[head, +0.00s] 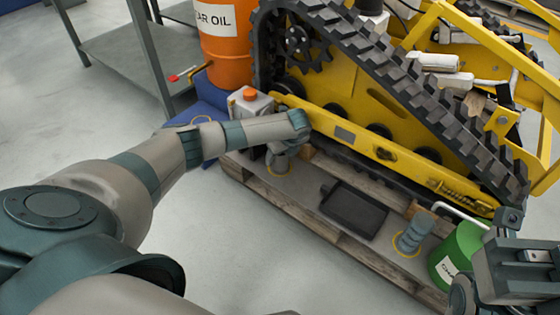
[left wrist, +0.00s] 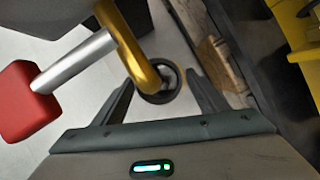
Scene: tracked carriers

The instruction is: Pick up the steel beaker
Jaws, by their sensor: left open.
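A small grey, waisted vessel (head: 411,237) stands in a yellow ring on the wooden pallet in the head view. It may be the steel beaker, but I cannot be sure. My left gripper (head: 279,158) is far to its left, pointing down over the pallet beside another yellow ring. My left gripper also shows in the left wrist view (left wrist: 160,90), its two dark fingers apart. A round, dark-rimmed shape (left wrist: 160,98) appears between them; I cannot tell whether it is held. My right gripper (head: 512,250) shows partly at the right edge, its jaws unclear.
A black tray (head: 354,209) lies on the pallet (head: 300,211). A yellow tracked machine (head: 350,98) stands behind. An orange drum (head: 226,45), a white orange-capped container (head: 250,104) and a green can (head: 458,248) stand nearby. A red-ended silver bar (left wrist: 75,62) crosses the wrist view.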

